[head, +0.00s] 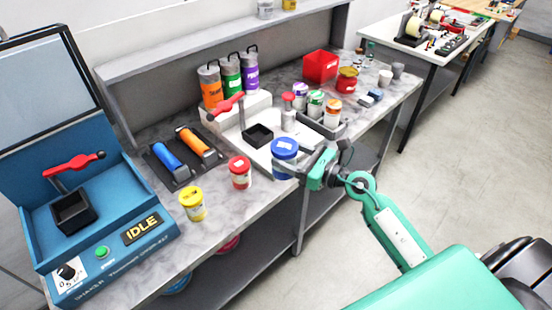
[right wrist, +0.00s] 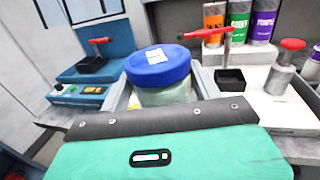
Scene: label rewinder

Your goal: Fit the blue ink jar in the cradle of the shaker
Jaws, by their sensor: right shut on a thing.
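The blue ink jar (head: 284,160) has a blue lid with a white label; it also shows in the right wrist view (right wrist: 160,74). My right gripper (head: 300,163) is shut on it and holds it upright at the front of the white machine. My left gripper is not in view.
A yellow jar (head: 192,204) and a red jar (head: 240,172) stand on the bench between the shaker and my gripper. Behind them lies a dark tray with blue and orange rollers (head: 199,142). The white machine (head: 262,155) has another black cradle (head: 257,134) and a red lever.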

